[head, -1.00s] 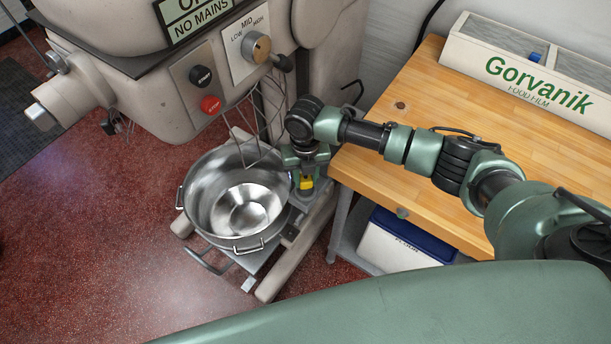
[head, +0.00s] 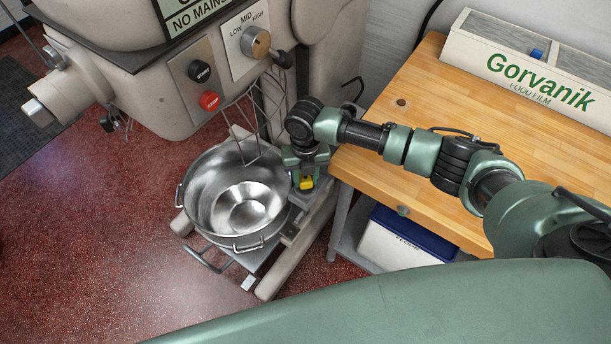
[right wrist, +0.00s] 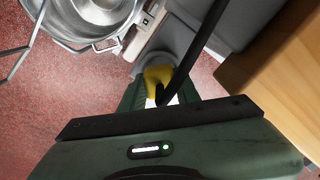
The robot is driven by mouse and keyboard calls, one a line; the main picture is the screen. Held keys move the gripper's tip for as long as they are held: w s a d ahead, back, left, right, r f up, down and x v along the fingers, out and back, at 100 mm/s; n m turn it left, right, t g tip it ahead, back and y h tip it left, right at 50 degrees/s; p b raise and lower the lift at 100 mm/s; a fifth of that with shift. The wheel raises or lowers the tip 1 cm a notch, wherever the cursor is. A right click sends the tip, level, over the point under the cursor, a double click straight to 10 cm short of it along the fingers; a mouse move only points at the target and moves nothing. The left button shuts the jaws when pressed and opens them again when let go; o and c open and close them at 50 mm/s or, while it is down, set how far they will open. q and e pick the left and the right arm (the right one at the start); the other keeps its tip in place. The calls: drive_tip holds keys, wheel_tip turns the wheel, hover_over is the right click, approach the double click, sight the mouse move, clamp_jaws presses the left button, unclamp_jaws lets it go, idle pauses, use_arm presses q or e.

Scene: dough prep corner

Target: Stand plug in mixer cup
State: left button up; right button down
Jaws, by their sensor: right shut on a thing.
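My right gripper (head: 306,180) points down beside the mixer bowl and is shut on the yellow plug (head: 307,184). The plug also shows between the fingers in the right wrist view (right wrist: 157,78), with a dark cable crossing in front of it. A grey round cup (right wrist: 148,58) sits on the mixer's base just beyond the plug in that view, largely hidden. The plug appears over or at the cup; I cannot tell whether it is inside or touching it. My left gripper is not in view.
The steel mixer bowl (head: 191,207) is close on the left of the gripper, with a wire whisk (head: 247,130) above it. The mixer (head: 150,95) rises behind. A wooden table (head: 390,80) is close on the right, with a blue-lidded bin (head: 405,240) below.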

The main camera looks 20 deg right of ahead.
drive_tip(key=shift+f, duration=0.35)
drive_tip(key=c, duration=0.9)
unclamp_jaws()
drive_tip(key=shift+c, duration=0.2)
wheel_tip(320, 180, up, 8)
drive_tip(key=p, duration=0.7)
